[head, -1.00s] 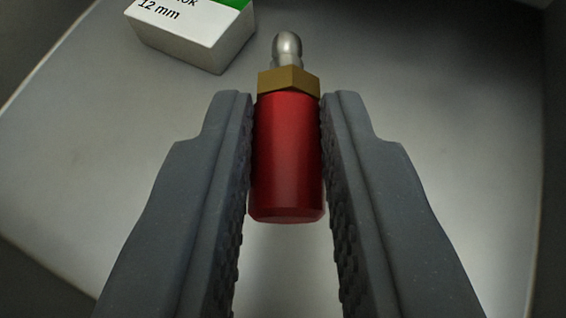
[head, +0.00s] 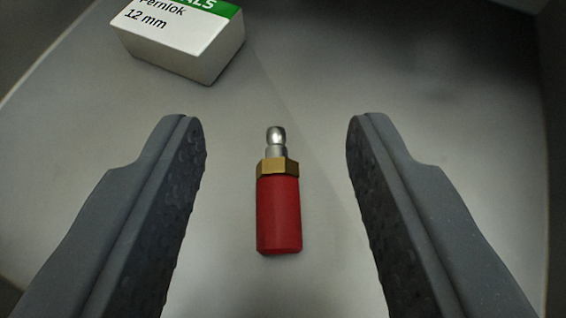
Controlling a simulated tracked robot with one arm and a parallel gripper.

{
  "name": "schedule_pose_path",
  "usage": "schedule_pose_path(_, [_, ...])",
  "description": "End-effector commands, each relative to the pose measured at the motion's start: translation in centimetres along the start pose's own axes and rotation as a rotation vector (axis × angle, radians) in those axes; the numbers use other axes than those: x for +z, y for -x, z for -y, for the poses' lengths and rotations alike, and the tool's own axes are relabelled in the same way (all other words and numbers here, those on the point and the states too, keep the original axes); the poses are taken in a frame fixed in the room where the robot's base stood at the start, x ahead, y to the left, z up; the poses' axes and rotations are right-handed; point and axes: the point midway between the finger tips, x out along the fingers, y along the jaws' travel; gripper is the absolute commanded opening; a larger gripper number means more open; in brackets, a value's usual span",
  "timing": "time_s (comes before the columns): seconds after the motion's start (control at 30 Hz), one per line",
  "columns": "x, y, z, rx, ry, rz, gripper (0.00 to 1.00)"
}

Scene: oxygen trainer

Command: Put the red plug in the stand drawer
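The red plug (head: 279,214) has a red body, a brass hex collar and a silver tip. It lies on the grey floor of the drawer (head: 300,95), with its tip pointing away from me. My gripper (head: 276,140) is wide open, with one dark ridged finger on each side of the plug. There is a clear gap between the plug and both fingers, and nothing is held.
A white and green box (head: 180,38) marked "12 mm" sits at the upper left on the same floor. A drawer wall runs along the left side and another along the right edge. The floor right of the plug is clear.

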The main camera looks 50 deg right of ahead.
Motion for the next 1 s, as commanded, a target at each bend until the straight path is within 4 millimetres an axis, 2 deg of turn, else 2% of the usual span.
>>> schedule_pose_path(0.03, [1.4, -0.3, -0.3, 0.006, 0.013, 0.022, 0.41])
schedule_pose_path(0.2, [1.6, -0.3, -0.3, 0.007, 0.015, 0.026, 0.41])
schedule_pose_path(0.33, [1.5, -0.2, -0.4, 0.007, 0.015, 0.028, 0.41])
schedule_pose_path(0.47, [0.3, 0.5, -0.3, 0.006, 0.013, 0.024, 0.41])
schedule_pose_path(0.8, [-0.4, 7.9, 0.0, 0.000, 0.011, 0.017, 0.41])
schedule_pose_path(1.0, [-0.6, 11.0, 0.0, 0.002, 0.007, 0.011, 0.41])
